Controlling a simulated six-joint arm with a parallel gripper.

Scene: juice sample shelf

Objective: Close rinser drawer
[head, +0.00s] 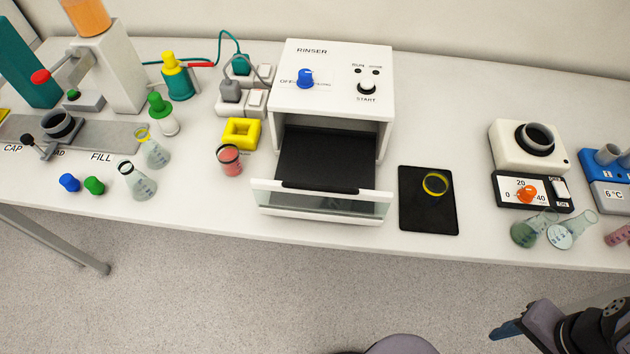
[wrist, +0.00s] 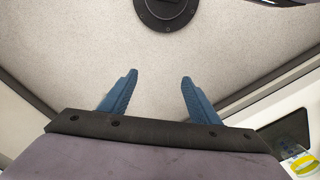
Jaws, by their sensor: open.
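My gripper (head: 502,331) is at the lower right of the head view, in front of the bench and well away from the drawer. In the wrist view my gripper (wrist: 159,92) shows two blue fingers spread apart with nothing between them.
Flasks (head: 567,230) stand at the right front edge. The floor before the drawer is clear.

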